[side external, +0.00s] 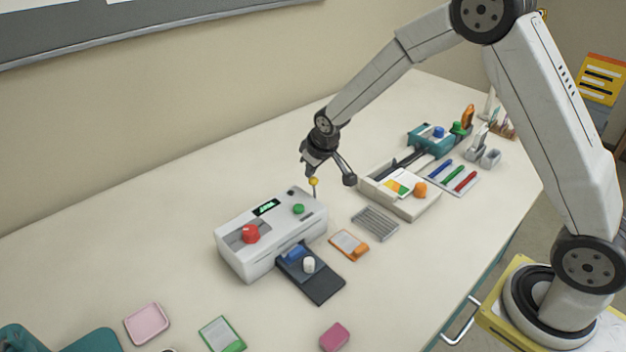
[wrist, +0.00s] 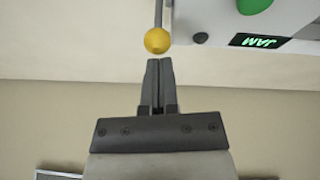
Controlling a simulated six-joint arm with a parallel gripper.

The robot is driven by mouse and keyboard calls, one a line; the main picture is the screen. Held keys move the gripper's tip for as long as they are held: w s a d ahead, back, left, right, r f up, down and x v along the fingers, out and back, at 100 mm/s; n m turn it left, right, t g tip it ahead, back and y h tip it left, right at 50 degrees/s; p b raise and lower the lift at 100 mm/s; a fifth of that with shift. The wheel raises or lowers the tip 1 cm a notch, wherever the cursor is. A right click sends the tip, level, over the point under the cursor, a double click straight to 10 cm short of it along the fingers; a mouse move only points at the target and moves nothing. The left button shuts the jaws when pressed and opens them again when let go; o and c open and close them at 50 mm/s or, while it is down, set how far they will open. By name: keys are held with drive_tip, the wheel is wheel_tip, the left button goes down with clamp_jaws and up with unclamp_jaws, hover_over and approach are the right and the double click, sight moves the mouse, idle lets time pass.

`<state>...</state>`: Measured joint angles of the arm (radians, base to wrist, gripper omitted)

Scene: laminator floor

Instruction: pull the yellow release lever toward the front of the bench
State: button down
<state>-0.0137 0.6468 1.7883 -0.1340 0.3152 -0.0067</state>
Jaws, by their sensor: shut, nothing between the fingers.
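The yellow release lever is a yellow ball (side external: 314,181) on a thin grey rod, standing at the right end of the white laminator (side external: 285,245). In the wrist view the ball (wrist: 158,40) lies just beyond my fingertips, with its rod leading up out of the picture. My gripper (side external: 308,172) is at the lever's ball, beside the laminator's back right corner. In the wrist view my gripper (wrist: 159,62) is shut, its fingers together with nothing between them. A narrow gap shows between tips and ball; I cannot tell whether they touch in the side view.
The laminator has a red knob (side external: 250,234), a green button (side external: 298,209) and a lit display (wrist: 261,41) reading JAM. A dark tray (side external: 318,287) juts from its front. A grey slotted plate (side external: 375,222) and a paper trimmer (side external: 408,207) lie to the right.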

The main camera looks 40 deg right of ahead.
sight(315, 181)
drive_tip(key=s, duration=0.3)
drive_tip(key=shift+s+f, duration=0.15)
drive_tip(key=shift+f, duration=0.05)
drive_tip(key=shift+r, duration=0.9)
drive_tip(key=shift+r, duration=0.1)
drive_tip(key=shift+w+a+r, duration=0.1)
drive_tip(key=shift+w+r, duration=0.3)
drive_tip(key=s+f+v, duration=0.1)
drive_tip(key=s+v, duration=0.1)
drive_tip(key=v, duration=0.8)
drive_tip(key=shift+s+a+r, duration=0.25)
drive_tip(key=shift+s+r, duration=0.05)
drive_tip(key=shift+r, duration=0.1)
